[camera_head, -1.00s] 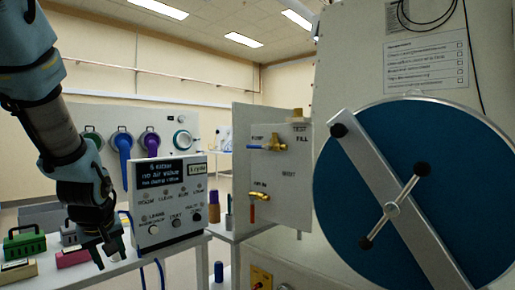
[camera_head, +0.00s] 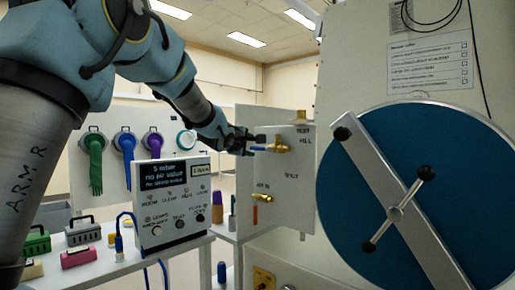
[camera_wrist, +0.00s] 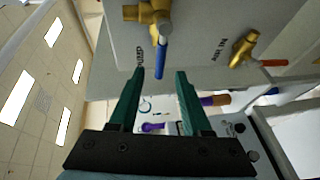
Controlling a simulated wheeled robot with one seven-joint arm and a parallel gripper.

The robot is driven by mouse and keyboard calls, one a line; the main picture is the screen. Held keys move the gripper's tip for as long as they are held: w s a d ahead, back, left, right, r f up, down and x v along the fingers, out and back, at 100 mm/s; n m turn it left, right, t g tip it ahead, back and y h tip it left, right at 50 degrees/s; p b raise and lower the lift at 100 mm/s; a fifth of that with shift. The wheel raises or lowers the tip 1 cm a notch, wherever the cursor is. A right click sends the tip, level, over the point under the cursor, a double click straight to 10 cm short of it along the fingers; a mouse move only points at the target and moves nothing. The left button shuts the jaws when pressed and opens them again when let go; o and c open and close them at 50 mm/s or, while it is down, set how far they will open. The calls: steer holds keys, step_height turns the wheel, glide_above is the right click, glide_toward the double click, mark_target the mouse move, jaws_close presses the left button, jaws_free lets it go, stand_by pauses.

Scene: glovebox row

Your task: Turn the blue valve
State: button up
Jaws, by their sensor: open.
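The blue valve (camera_head: 279,147) is a brass fitting on the grey upright panel, its blue lever (camera_head: 259,148) pointing left. In the wrist view the blue lever (camera_wrist: 161,60) extends from the brass body (camera_wrist: 147,13) towards my gripper. My gripper (camera_head: 246,142) is at the lever's free end in the head view. In the wrist view my gripper (camera_wrist: 161,74) has its two green fingers apart, and the lever's end shows between the fingertips. I cannot tell whether either finger touches it.
A second brass valve with an orange lever (camera_head: 255,214) sits lower on the panel; it also shows in the wrist view (camera_wrist: 243,50). A large blue round door (camera_head: 350,215) with a grey bar stands at right. A control box (camera_head: 172,205) stands on the bench at left.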

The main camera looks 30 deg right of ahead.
mark_target(257, 148)
steer(key=p+x, duration=0.2)
steer(key=x, duration=0.5)
steer(key=shift+w, duration=0.1)
jaws_close()
stand_by(1.3)
